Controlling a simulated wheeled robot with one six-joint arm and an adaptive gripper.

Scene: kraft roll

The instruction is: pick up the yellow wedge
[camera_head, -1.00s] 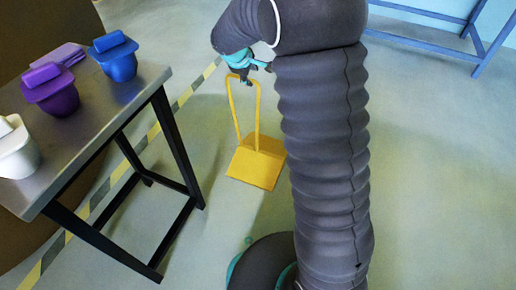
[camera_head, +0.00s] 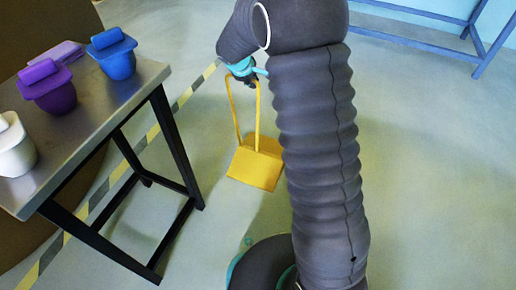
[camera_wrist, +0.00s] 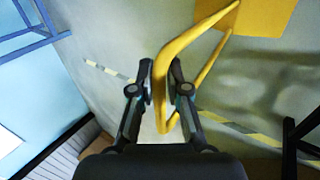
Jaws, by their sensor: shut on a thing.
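The yellow wedge (camera_head: 254,168) is on the floor to the right of the metal table, with its tall hoop handle upright. It looks to rest on the floor. My gripper (camera_head: 248,79) is at the top of the handle, with my arm partly in front of it. In the wrist view, the fingers of my gripper (camera_wrist: 160,88) are shut on the handle, one on each side of the yellow bar (camera_wrist: 160,112). The wedge's flat body (camera_wrist: 262,16) shows at the top right there, partly cut off by the frame.
The metal table (camera_head: 105,120) at left holds a blue tub (camera_head: 116,66), a purple tub (camera_head: 50,92), a lilac lid-like piece (camera_head: 55,54) and a white tub (camera_head: 14,150). A blue frame (camera_head: 420,38) stands at the back right. Floor between is clear.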

